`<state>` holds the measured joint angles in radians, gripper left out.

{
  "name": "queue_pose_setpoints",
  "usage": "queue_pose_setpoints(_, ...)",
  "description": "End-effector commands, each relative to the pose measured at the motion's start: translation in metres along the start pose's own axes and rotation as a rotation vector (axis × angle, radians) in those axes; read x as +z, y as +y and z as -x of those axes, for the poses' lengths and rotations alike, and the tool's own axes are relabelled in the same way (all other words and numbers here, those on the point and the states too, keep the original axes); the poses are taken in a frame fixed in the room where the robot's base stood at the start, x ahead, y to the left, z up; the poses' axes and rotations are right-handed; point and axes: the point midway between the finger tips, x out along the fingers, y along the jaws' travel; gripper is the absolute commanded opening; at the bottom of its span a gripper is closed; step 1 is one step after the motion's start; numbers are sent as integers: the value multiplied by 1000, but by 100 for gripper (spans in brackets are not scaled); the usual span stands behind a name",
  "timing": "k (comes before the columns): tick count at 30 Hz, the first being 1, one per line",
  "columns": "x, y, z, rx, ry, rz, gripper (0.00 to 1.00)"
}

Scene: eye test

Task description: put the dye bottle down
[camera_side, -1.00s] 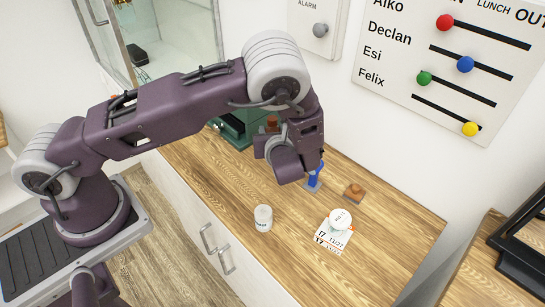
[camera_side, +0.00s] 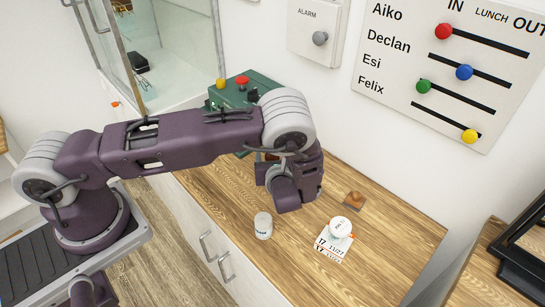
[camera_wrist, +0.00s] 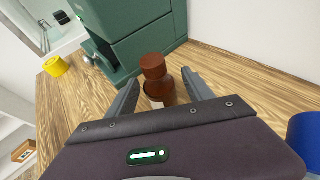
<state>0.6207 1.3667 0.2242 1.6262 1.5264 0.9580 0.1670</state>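The dye bottle, most likely the brown bottle with a red-brown cap (camera_wrist: 160,90), is between the two fingers of my gripper (camera_wrist: 160,77) in the wrist view. The fingers are spread, with gaps showing on both sides of the bottle. Its lower part is hidden by my gripper's body; it seems to stand on the wooden counter (camera_wrist: 235,75), but I cannot see its base. In the side view my wrist hides the fingertips, and only a small brown patch shows beside it, which I cannot identify for sure.
A green box (camera_side: 235,92) stands close behind the bottle. A blue object (camera_wrist: 305,138) is near my gripper's right side. A white jar (camera_side: 263,226), a round white item (camera_side: 340,228) on a printed card (camera_side: 333,246), and a brown block (camera_side: 354,200) stand on the front counter, with bare wood between.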

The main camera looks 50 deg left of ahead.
Motion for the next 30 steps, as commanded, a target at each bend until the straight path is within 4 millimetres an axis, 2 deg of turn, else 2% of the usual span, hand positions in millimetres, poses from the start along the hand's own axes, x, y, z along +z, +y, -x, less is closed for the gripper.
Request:
queue_pose_setpoints(5,2,0,1,0,0,1,60)
queue_pose_setpoints(7,3,-1,8,-2,1,0,60)
queue_pose_setpoints(15,3,-2,80,-5,1,0,60)
queue_pose_setpoints(21,3,0,115,-2,0,0,60)
queue_pose_setpoints(28,4,1,122,5,3,7,60)
queue_pose_setpoints(30,17,5,124,38,24,64,60)
